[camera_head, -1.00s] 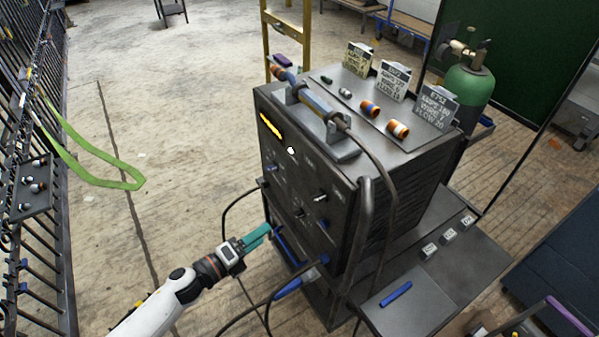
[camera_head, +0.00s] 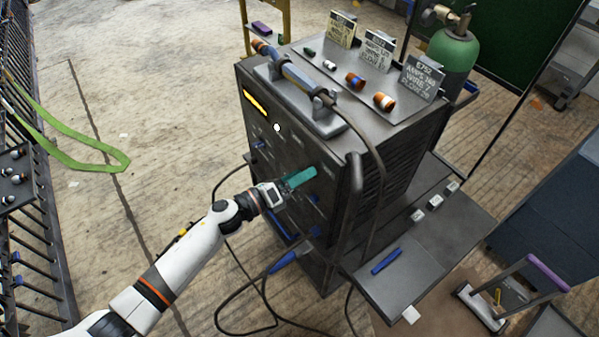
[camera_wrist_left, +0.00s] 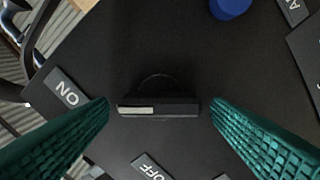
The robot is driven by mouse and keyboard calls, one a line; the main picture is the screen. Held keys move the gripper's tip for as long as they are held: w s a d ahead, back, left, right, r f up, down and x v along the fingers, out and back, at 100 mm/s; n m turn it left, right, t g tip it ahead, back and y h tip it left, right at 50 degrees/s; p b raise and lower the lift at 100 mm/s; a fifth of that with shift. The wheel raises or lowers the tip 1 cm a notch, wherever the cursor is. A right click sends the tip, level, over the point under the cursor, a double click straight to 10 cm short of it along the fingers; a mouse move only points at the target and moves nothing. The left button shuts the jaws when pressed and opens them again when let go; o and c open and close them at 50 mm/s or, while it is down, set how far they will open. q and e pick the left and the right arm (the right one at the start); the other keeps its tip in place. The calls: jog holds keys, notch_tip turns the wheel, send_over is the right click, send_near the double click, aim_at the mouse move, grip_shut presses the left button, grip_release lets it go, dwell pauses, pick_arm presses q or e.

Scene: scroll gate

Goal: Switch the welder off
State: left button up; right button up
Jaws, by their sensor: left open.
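The welder (camera_head: 330,133) is a dark box on a cart in the head view, with knobs on its front panel. In the left wrist view, a black switch handle (camera_wrist_left: 158,106) with a pale stripe lies between the two open green fingers (camera_wrist_left: 160,125), with gaps on both sides. An ON label (camera_wrist_left: 67,92) is at left and an OFF label (camera_wrist_left: 152,168) is below the switch. In the head view the arm and fingers hide the switch. My right gripper is not in view.
A blue knob (camera_wrist_left: 230,6) is near the switch. A torch (camera_head: 303,82) lies on the welder top beside coloured parts and label cards (camera_head: 378,52). A green gas cylinder (camera_head: 452,58) stands behind. Cables hang by the cart, and a green strap (camera_head: 90,164) hangs at left.

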pick_arm(q)
jog(key=shift+w+d, duration=0.2)
jog(key=shift+d, duration=0.05)
jog(key=c, duration=1)
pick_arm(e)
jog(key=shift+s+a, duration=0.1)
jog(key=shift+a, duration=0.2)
pick_arm(q)
jog(key=shift+n, duration=0.4)
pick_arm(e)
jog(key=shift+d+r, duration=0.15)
pick_arm(q)
jog(key=n+p, duration=0.1)
jog(key=n, duration=0.4)
jog(key=n+p, duration=0.1)
jog(key=n, duration=0.4)
jog(key=f+n+p, duration=0.1)
jog(key=n, duration=0.4)
jog(key=shift+p, duration=0.35)
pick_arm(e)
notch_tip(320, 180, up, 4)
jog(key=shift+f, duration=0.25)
